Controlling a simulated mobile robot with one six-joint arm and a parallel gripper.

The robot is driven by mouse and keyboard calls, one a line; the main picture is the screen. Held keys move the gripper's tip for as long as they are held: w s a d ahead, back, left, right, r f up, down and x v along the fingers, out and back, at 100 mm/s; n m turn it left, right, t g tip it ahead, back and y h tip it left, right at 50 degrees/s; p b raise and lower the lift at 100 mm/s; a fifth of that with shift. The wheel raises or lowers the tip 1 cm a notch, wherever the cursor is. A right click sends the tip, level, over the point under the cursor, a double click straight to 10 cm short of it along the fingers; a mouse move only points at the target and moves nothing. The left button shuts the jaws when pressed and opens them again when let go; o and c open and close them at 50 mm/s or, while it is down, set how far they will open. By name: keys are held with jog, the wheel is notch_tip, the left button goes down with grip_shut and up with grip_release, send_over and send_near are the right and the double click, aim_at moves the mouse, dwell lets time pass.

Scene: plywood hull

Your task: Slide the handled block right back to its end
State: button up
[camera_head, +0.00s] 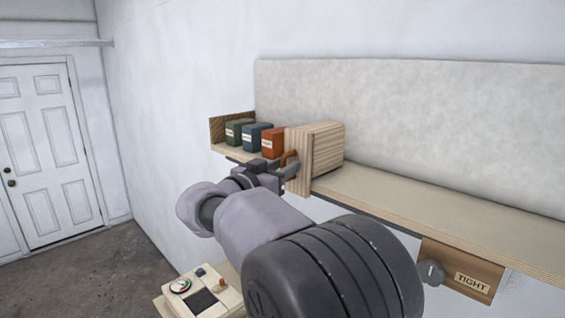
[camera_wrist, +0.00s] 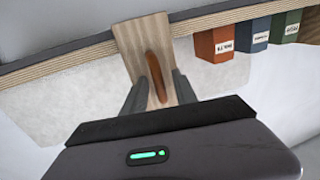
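The handled block (camera_head: 325,146) is pale wood and stands on the shelf, close against the right of the red box. Its orange-brown handle (camera_head: 290,157) is on the front face; in the wrist view the handle (camera_wrist: 157,77) runs lengthwise between my fingers. My gripper (camera_head: 283,172) is at the block's front. In the wrist view my gripper (camera_wrist: 158,90) has one finger on each side of the handle, with visible gaps, so it looks open. Whether the fingertips touch the block's face cannot be told.
Red (camera_head: 272,142), blue (camera_head: 256,136) and green (camera_head: 238,131) labelled boxes stand between the block and a wooden end panel (camera_head: 217,131). The shelf (camera_head: 450,207) is bare to the block's right. Below are a knob (camera_head: 430,272) on a TIGHT panel and a gauge box (camera_head: 205,290).

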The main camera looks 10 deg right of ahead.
jog(key=shift+c, duration=0.2)
grip_shut()
dwell(1.3)
